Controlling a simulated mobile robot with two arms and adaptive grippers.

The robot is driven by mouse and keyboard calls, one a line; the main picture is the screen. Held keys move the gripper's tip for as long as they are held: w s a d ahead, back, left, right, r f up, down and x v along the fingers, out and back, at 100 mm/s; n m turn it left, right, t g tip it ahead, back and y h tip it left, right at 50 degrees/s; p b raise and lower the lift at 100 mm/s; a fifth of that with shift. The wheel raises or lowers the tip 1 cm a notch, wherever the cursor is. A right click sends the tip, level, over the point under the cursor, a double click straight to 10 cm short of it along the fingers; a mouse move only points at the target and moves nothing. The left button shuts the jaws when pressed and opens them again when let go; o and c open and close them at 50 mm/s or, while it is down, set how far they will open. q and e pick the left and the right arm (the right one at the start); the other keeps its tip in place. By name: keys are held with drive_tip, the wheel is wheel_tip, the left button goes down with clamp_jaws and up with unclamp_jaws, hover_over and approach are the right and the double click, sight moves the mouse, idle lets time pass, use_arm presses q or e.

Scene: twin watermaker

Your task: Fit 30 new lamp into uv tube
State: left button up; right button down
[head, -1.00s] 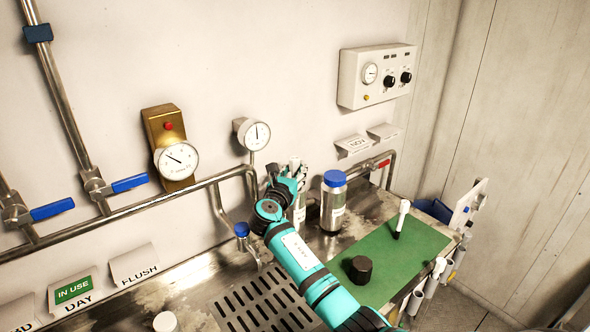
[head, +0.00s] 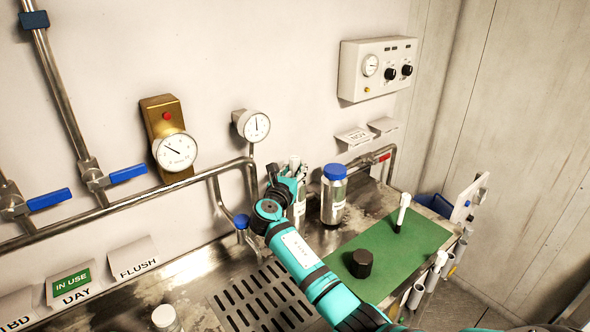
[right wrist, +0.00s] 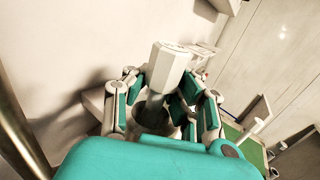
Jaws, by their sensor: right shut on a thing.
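My right gripper (head: 291,172) is at the back of the steel counter, shut on a pale lamp (right wrist: 168,64) with a blocky white head and a grey lower part. The head sticks up between the fingers in the right wrist view. The lamp's lower part goes down at the round mouth of a metal cylinder, which looks like the uv tube (head: 298,213); it stands just below my gripper in the head view. My fingers hide much of the join, so I cannot tell how deep the lamp sits. My left gripper is not in view.
A blue-capped metal bottle (head: 334,196) stands close right of my gripper. A green mat (head: 405,250) holds a black cap (head: 361,263) and an upright white-and-black piece (head: 402,212). Pipes (head: 215,178) and a gauge (head: 251,125) are close behind. A slotted drain (head: 262,302) lies in front.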

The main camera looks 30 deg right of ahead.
drive_tip(key=c, duration=1)
unclamp_jaws()
drive_tip(key=shift+w+f, duration=0.1)
drive_tip(key=shift+f, duration=0.45)
drive_tip(key=shift+a, duration=0.15)
drive_tip(key=r+v, duration=0.1)
drive_tip(key=v, duration=1.1)
drive_tip(key=shift+w+r, duration=0.1)
